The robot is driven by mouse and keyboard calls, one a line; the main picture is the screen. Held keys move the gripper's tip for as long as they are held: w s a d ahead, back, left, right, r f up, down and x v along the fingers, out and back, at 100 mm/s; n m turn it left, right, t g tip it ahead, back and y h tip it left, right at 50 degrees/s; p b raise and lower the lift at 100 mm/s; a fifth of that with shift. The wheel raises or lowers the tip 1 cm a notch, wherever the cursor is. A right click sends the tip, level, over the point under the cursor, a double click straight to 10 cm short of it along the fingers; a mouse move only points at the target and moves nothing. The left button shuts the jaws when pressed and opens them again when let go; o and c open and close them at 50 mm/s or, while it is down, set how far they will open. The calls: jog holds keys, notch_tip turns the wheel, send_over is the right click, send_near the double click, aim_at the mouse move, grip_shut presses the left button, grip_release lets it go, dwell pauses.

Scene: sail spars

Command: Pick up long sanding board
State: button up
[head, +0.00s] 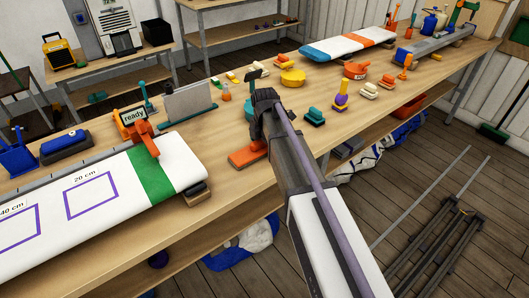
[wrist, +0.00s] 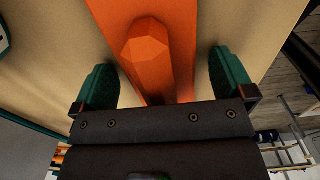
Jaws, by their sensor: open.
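The long sanding board is an orange board (head: 247,156) lying on the wooden bench near its front edge, partly hidden behind my arm in the head view. In the wrist view the orange board (wrist: 183,45) runs up between my fingers, with a faceted orange knob or handle end facing the camera. My gripper (wrist: 162,62) is open, with one green finger pad on each side of the board and a visible gap on both sides. In the head view my dark gripper hangs over the board's right end, and its fingertips are hard to make out.
A white sail panel with a green band (head: 151,176) lies left of the board, with an orange clamp on it. A grey upright plate (head: 188,103) stands behind. Bare bench lies around the board.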

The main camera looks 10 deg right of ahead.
jog(key=shift+r, duration=0.15)
jog(key=c, duration=1.1)
